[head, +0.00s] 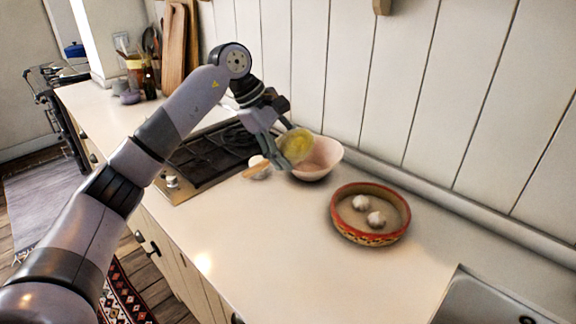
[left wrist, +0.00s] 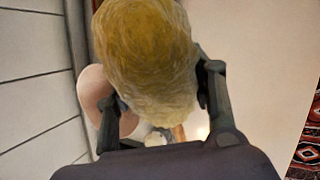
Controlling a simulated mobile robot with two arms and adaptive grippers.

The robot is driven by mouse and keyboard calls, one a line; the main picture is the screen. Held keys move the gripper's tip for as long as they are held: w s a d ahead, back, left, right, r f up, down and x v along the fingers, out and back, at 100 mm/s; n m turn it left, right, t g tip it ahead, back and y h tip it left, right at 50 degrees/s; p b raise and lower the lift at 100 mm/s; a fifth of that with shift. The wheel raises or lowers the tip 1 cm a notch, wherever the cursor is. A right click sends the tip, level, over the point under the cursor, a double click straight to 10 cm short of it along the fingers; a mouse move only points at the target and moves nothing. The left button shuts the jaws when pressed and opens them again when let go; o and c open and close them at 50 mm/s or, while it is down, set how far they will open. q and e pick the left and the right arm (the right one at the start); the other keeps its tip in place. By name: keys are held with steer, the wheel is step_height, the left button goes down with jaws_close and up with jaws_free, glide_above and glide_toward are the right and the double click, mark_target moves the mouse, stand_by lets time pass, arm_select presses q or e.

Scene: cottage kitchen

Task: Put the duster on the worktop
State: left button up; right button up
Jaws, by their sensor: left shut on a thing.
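The duster (head: 296,146) has a fluffy yellow head and a wooden handle (head: 257,170) that shows at the lower left of the gripper. My left gripper (head: 284,150) is shut on the duster and holds it over the worktop (head: 270,224), in front of a pink bowl. In the left wrist view the duster's head (left wrist: 148,55) fills the upper middle, between the two fingers (left wrist: 158,100). The gap between duster and worktop is hard to judge. My right gripper is not in view.
The pink bowl (head: 325,160) stands right behind the duster. A small white item (head: 259,166) is beside the handle. A red-rimmed dish (head: 343,218) with two garlic bulbs stands to the right, near the sink (head: 490,303). The hob (head: 208,158) is at left. The front worktop is clear.

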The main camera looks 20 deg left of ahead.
mark_target(268, 162)
arm_select(q)
steer(key=shift+f, duration=0.35)
step_height(268, 162, down, 3)
steer(key=shift+f+p, duration=0.1)
steer(key=shift+p, duration=0.2)
steer(key=shift+f, duration=0.4)
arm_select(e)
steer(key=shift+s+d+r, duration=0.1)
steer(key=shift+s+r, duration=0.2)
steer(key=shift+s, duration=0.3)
arm_select(q)
steer(key=shift+f, duration=0.1)
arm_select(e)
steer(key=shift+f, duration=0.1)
arm_select(q)
steer(key=o, duration=1.2)
steer(key=shift+c, duration=0.2)
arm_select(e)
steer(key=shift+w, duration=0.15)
